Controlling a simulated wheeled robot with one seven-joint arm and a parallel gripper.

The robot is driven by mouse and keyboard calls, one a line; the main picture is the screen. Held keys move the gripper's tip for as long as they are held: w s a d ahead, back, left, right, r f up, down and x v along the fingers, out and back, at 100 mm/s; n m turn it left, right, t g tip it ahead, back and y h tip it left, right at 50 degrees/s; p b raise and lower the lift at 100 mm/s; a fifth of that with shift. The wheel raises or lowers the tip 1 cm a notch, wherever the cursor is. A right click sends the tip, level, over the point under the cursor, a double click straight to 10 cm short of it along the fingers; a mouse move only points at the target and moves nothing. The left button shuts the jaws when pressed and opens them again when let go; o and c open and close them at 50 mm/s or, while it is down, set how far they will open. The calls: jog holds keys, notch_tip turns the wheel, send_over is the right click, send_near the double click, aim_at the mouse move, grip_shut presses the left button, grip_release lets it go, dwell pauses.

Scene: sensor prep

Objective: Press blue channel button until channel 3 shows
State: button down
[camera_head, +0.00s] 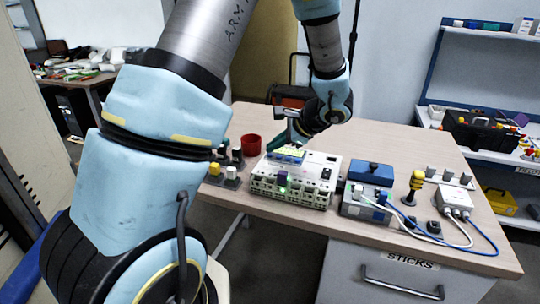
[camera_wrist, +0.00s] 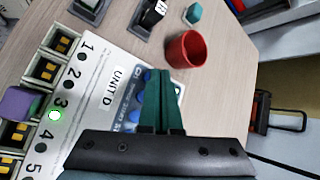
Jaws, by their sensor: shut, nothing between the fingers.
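The white channel unit (camera_head: 262,172) stands on the table, and its face labelled UNIT D (camera_wrist: 118,85) shows in the wrist view. The row is numbered 1 to 5. I cannot tell whether the fingertips touch a button. In the head view my gripper (camera_head: 278,142) is over the unit's back edge.
A purple block (camera_wrist: 18,102) sits in the slot by number 3. A red cup (camera_wrist: 185,48) stands beyond the fingers. A blue-topped box (camera_head: 370,172), a yellow-topped post (camera_head: 415,186) and a white cabled box (camera_head: 453,198) stand to the right. The table's back right is clear.

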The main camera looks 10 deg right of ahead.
jog(key=shift+f+b, duration=0.4)
jog(key=shift+b, duration=0.05)
dwell(0.3)
jog(key=shift+r, duration=0.1)
jog(key=shift+r+p, duration=0.55)
jog(key=shift+r, duration=0.2)
jog(key=shift+r+p, duration=1.75)
jog(key=shift+r, duration=0.8)
jog(key=shift+f, duration=0.1)
